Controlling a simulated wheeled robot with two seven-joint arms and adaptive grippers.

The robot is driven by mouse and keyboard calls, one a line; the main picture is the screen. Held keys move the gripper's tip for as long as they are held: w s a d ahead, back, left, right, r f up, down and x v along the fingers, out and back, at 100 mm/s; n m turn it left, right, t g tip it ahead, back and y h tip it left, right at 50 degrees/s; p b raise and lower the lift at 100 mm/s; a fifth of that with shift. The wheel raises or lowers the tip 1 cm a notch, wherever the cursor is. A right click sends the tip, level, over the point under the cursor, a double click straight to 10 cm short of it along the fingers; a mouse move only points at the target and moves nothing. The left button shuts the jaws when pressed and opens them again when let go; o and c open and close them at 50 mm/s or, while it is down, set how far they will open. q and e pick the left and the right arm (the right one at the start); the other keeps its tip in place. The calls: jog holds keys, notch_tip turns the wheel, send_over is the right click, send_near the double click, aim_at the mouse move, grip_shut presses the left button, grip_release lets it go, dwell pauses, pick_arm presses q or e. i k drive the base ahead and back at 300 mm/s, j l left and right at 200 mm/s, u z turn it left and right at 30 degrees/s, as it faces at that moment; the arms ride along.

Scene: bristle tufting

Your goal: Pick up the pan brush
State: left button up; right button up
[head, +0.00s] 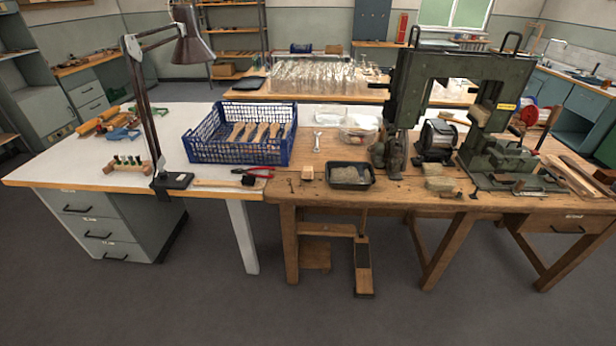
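A brush with a long pale wooden handle and a small dark head, which looks like the pan brush (218,183), lies near the front edge of the white-topped bench (90,178). Its handle points left toward the lamp base, and its dark head is at the right end, near the seam with the wooden bench. Red-handled pliers (260,170) lie close behind the head. Neither of my grippers is in view, and nothing is seen touching the brush.
A desk lamp (172,181) stands left of the brush. A blue crate (222,150) with several wooden pieces stands behind it. On the wooden bench (290,208) are a small wooden block (307,172), a black tray (351,186) and a large green machine (404,90). Floor in front is clear.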

aim_at(307, 173)
jog(key=i+j+z, duration=0.2)
jog(key=z, duration=0.15)
jog(key=i+j+z, duration=0.15)
jog(key=j+z, duration=0.2)
jog(key=i+j+z, duration=0.15)
jog(key=j+z, duration=0.2)
